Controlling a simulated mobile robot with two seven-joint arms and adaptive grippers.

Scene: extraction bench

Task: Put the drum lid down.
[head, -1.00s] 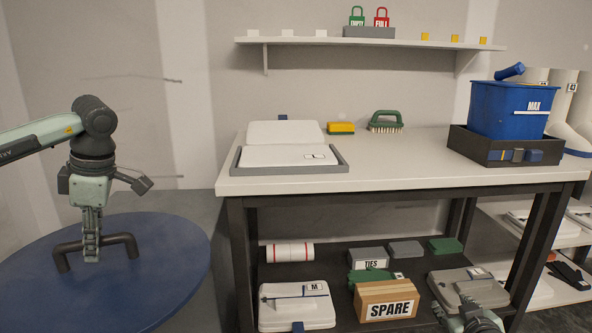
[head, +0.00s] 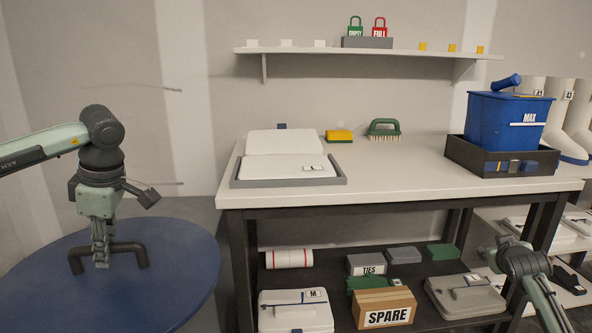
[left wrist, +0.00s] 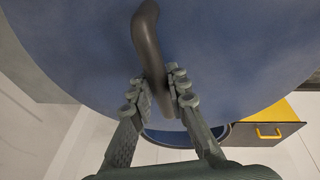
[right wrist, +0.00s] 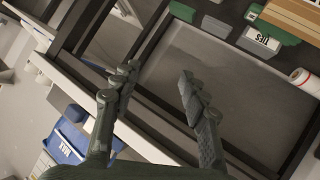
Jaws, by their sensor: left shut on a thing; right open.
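The drum lid (head: 170,280) is a large round blue disc with a dark bar handle (head: 137,247), at the lower left of the head view. My left gripper (head: 102,262) is shut on that handle from above. In the left wrist view the two fingers (left wrist: 163,98) close on both sides of the handle (left wrist: 147,40), with the blue lid (left wrist: 230,50) behind it. What lies under the lid is mostly hidden. My right gripper (right wrist: 155,90) is open and empty. In the head view the right arm (head: 525,262) is at the lower right, in front of the bench.
The white bench (head: 400,180) stands right of the lid, with a grey tray (head: 290,182), a sponge, a brush and a blue bucket (head: 508,120) on it. Its lower shelf holds a SPARE box (head: 384,307). A yellow-topped drawer unit (left wrist: 265,128) shows in the left wrist view.

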